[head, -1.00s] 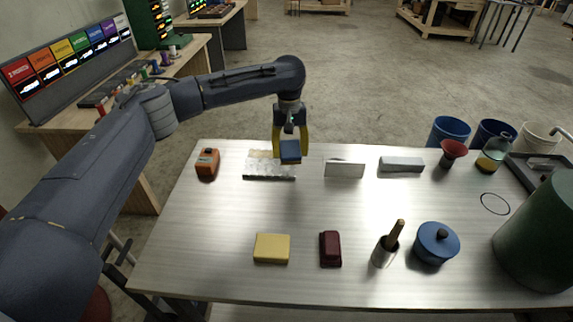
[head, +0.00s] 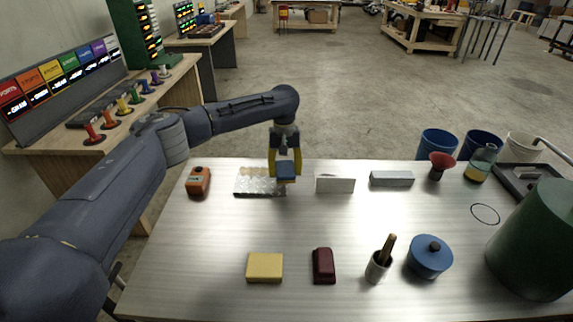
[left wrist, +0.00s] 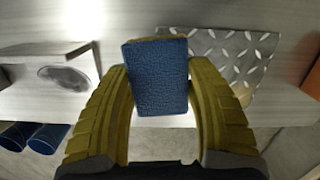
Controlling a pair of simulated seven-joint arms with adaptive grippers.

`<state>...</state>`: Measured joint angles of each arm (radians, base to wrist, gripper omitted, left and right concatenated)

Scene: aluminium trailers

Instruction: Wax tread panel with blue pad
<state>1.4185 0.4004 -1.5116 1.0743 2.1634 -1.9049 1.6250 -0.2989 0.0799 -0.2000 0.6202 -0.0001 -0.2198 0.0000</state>
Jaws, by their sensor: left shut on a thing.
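The tread panel (head: 256,186), a silver diamond-plate sheet with a tan strip along its far side, lies toward the back left of the table. My left gripper (head: 285,165) is shut on the blue pad (head: 287,172), at the panel's right end in the head view. In the left wrist view the blue pad (left wrist: 158,78) sits between the yellow fingers, and the tread panel (left wrist: 232,48) shows behind it at the right. A tan layer shows on the pad's edge. I cannot tell whether pad and panel touch. My right gripper is out of view.
On the table (head: 220,225) are an orange device (head: 198,181), a white block (head: 335,184), a grey block (head: 391,179), a yellow sponge (head: 265,268), a dark red block (head: 323,266), a brush pot (head: 378,268) and a blue lidded pot (head: 430,257). The middle is clear.

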